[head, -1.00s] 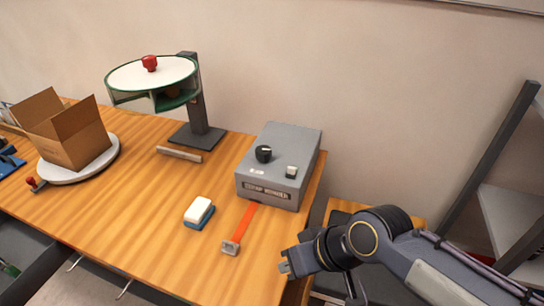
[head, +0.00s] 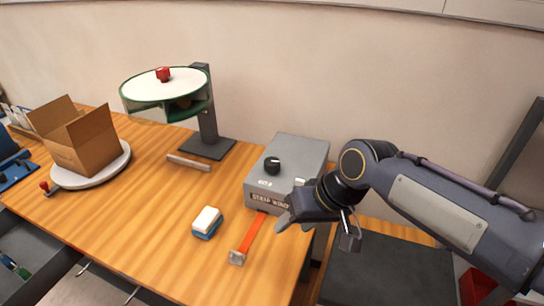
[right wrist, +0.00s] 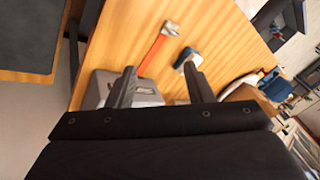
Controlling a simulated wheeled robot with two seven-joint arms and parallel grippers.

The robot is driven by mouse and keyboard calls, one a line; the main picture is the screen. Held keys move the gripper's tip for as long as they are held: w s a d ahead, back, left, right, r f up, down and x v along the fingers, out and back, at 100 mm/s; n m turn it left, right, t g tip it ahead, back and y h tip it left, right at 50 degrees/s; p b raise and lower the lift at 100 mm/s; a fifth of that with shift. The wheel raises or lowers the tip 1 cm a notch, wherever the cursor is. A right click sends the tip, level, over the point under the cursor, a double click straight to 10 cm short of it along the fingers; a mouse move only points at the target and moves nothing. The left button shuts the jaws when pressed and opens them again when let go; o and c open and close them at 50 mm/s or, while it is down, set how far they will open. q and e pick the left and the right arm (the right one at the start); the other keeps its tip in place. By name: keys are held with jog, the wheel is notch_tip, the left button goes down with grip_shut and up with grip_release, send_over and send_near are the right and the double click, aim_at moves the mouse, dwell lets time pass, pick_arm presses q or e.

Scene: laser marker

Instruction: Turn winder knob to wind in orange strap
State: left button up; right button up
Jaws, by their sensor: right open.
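The strap winder (head: 290,155) is a grey box at the right end of the wooden table. A black knob (head: 271,165) stands on its top. The orange strap (head: 252,232) comes out of the front of the box and lies on the table, with a grey metal buckle (head: 237,257) at its end. My right gripper (head: 282,222) is open and empty, in front of the winder's right front corner, which it partly covers. In the right wrist view its two fingers (right wrist: 160,90) are apart, with the strap (right wrist: 153,55) beyond them. My left gripper is not in view.
A blue and white block (head: 207,222) lies left of the strap. A round green-rimmed drum (head: 165,87) on a dark stand is behind it. A cardboard box (head: 85,140) sits on a white turntable (head: 95,180) at left. The table middle is clear.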

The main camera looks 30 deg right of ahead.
jog(key=o, duration=0.3)
jog(key=w+d+r+m+g+p, duration=0.1)
jog(key=w+d+r, duration=0.1)
jog(key=w, duration=0.4)
jog(key=w+d+r+m+g+h+p, duration=0.1)
jog(key=w+d+r, duration=0.1)
jog(key=w+d, duration=0.2)
jog(key=w, duration=0.3)
jog(key=shift+w+r, duration=0.2)
jog(key=shift+w, duration=0.05)
jog(key=m+g+h+p, duration=0.2)
jog(key=m+g, duration=0.1)
send_over(272, 161)
notch_tip(272, 161, down, 4)
jog(key=shift+r, duration=0.1)
jog(key=shift+f+p, duration=0.4)
jog(key=shift+f, duration=3.55)
jog(key=c, duration=1)
jog(key=shift+o, duration=0.2)
